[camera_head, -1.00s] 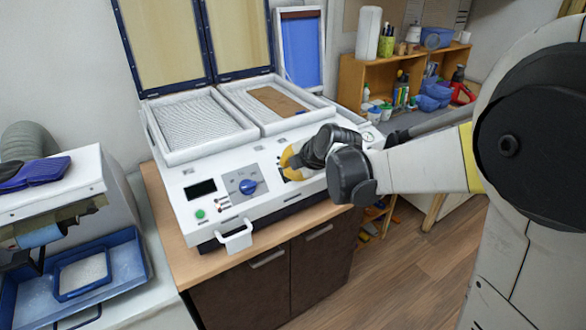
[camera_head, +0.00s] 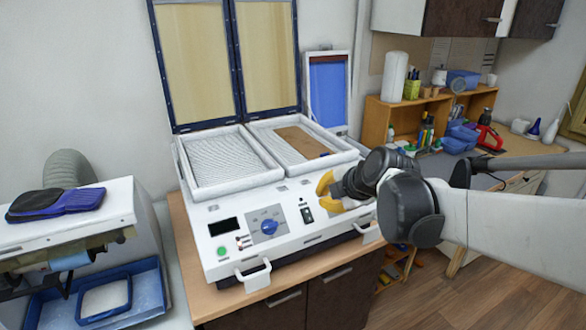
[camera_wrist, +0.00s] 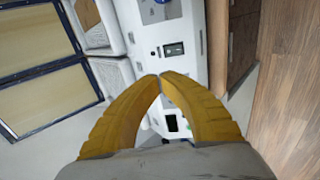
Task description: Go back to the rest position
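My gripper (camera_head: 325,184) shows as yellow fingers in the head view, in front of the right part of the white forming machine's (camera_head: 235,262) control panel. In the wrist view its two fingertips (camera_wrist: 159,76) meet, with nothing seen between them. The machine has two raised lids (camera_head: 268,60) with tan sheets. Its left tray (camera_head: 225,165) has a textured white surface. A brown flat piece (camera_head: 300,142) lies in the right tray. The panel carries a blue knob (camera_head: 269,227), a green button (camera_head: 222,251) and a dark switch (camera_head: 307,214), which also shows in the wrist view (camera_wrist: 174,49).
A grey-white device (camera_head: 110,200) with dark blue insoles (camera_head: 57,204) on top stands at the left, above a blue tray (camera_head: 150,285). A wooden shelf (camera_head: 376,122) with bottles and tools stands back right. Wooden floor (camera_head: 415,290) is open at the lower right.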

